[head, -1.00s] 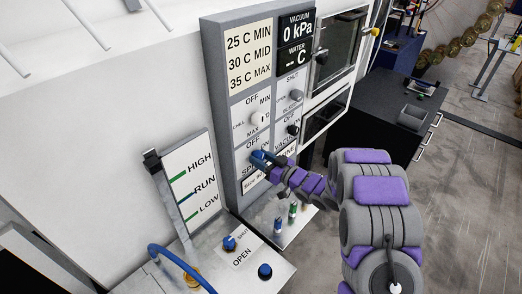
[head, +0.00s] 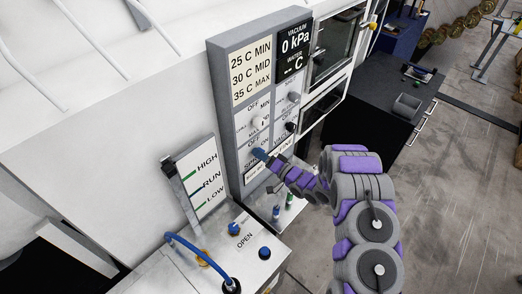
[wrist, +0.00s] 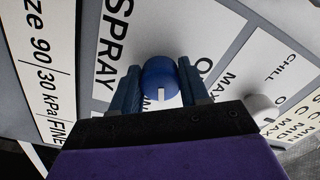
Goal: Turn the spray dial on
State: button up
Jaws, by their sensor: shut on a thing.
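The blue spray dial (wrist: 160,80) sits on the panel beside the word SPRAY in the wrist view. Its white mark points down toward my gripper in that view. My gripper (wrist: 159,88) is shut on the dial, with one dark blue finger on each side of it. In the head view my gripper (head: 262,156) reaches the lower left of the grey control panel (head: 222,104) and mostly hides the dial.
A white chill dial (wrist: 262,108) sits beside the spray dial. Below the panel stand the HIGH/RUN/LOW gauge (head: 199,181), a blue shut/open knob (head: 234,229) and a blue hose (head: 190,242). A dark cabinet (head: 385,100) stands to the right.

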jog(key=m+p, duration=0.1)
jog(key=m, duration=0.1)
jog(key=shift+d+m, duration=0.1)
jog(key=shift+m, duration=0.2)
jog(key=shift+f+m+p, duration=0.1)
jog(key=shift+m+p, duration=0.5)
jog(key=shift+m, duration=0.5)
jog(key=o, duration=1)
jog(key=shift+w, duration=0.1)
jog(key=shift+o, duration=0.2)
jog(key=b+v, duration=0.2)
jog(key=v, duration=1.5)
jog(key=shift+s, duration=0.3)
jog(key=shift+d, duration=0.1)
